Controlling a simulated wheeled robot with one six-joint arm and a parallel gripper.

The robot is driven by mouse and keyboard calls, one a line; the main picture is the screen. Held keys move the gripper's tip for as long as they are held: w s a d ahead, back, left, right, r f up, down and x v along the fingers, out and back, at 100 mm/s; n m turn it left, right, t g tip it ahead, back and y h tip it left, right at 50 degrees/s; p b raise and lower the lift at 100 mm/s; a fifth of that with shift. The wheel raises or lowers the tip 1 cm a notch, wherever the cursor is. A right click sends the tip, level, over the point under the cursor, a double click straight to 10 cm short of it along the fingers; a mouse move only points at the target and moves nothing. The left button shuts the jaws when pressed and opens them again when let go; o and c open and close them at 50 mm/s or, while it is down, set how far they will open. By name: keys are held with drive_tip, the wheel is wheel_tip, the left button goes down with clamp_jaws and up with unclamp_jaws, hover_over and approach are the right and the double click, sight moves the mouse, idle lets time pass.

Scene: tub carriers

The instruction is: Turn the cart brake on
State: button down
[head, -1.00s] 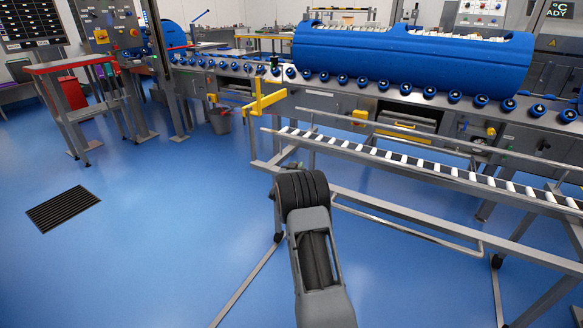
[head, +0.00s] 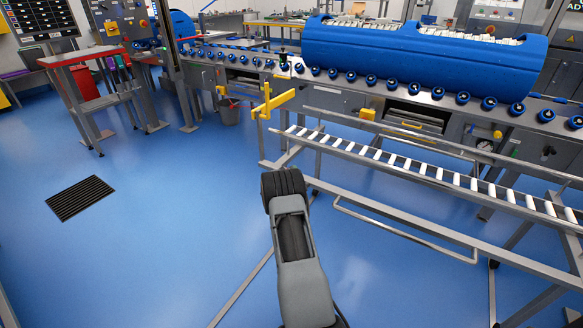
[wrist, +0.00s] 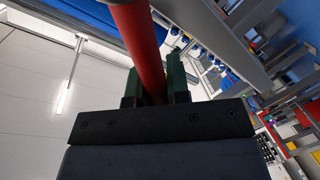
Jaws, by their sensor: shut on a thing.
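In the wrist view, my gripper (wrist: 155,88) has its dark green fingers closed around a thick red bar (wrist: 140,35). The bar runs up from between the fingers to the top edge. Its lower end is hidden behind the gripper body, and I cannot tell what it is fixed to. In the head view, my gripper and the red bar are out of sight; only my grey arm shows. A grey metal frame with a low striped roller rail (head: 430,172) stands to the right of my arm. No part there clearly shows as the brake.
A blue tub (head: 420,62) rests on the roller conveyor behind the frame. A red-topped stand (head: 82,58) is at the left. Open blue floor with a black floor grate (head: 80,198) lies to the left.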

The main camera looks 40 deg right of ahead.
drive_tip(key=shift+w+a+f+n, duration=0.1)
drive_tip(key=shift+w+f+n, duration=0.1)
drive_tip(key=shift+f+n, duration=0.2)
idle(0.3)
drive_tip(key=c, duration=1.1)
unclamp_jaws()
drive_tip(key=shift+r, duration=0.1)
